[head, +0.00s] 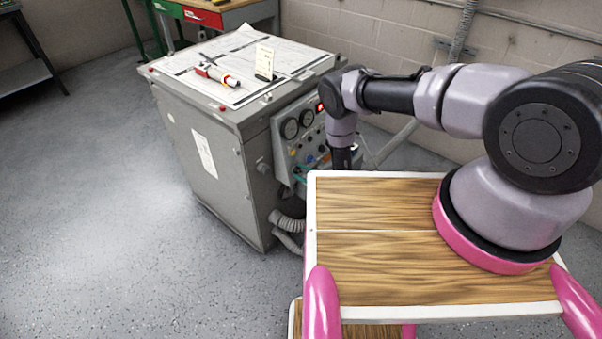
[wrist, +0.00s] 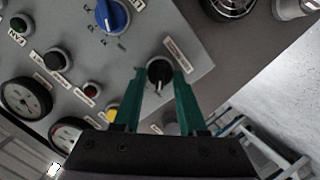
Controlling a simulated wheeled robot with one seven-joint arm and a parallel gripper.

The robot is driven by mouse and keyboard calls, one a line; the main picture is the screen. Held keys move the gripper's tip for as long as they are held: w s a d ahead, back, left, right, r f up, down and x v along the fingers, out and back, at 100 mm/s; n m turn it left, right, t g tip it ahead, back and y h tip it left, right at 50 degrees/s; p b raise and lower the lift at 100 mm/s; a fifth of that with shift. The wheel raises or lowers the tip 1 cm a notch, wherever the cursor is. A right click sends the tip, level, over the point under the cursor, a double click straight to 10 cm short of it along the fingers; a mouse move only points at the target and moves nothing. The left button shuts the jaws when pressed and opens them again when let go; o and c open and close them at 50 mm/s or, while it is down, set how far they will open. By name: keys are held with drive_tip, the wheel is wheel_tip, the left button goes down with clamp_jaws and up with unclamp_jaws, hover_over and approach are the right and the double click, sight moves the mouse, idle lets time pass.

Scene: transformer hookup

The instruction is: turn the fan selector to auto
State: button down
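In the wrist view, a black knob (wrist: 159,74) with a pale pointer line sits on the grey panel beside a small label too blurred to read. I take it for the fan selector, but the label does not confirm this. My gripper (wrist: 159,78) has its green fingers on either side of this knob, apparently with narrow gaps, so it looks open. Contact is hard to judge. In the head view, my arm reaches down to the front panel (head: 297,133) of the grey cabinet (head: 215,165). The knob is hidden there.
A larger blue knob (wrist: 110,15), push buttons and gauges (wrist: 25,97) share the panel. Papers and a red-and-white tool (head: 217,75) lie on the cabinet top. My wooden-topped base stands close to the cabinet. A hose (head: 286,222) hangs below the panel.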

drive_tip(key=shift+w+m, duration=0.1)
drive_tip(key=shift+m, duration=0.3)
drive_tip(key=m, duration=0.2)
drive_tip(key=shift+d+r+m+g, duration=0.1)
drive_tip(key=shift+d+m+g, duration=0.05)
drive_tip(key=shift+m+g, duration=0.2)
drive_tip(key=shift+w+m+g+y, duration=0.1)
drive_tip(key=shift+m+g+y, duration=0.35)
drive_tip(key=shift+m, duration=1.7)
drive_tip(key=shift+c, duration=2.4)
unclamp_jaws()
drive_tip(key=v, duration=1)
drive_tip(key=shift+s+d, duration=0.25)
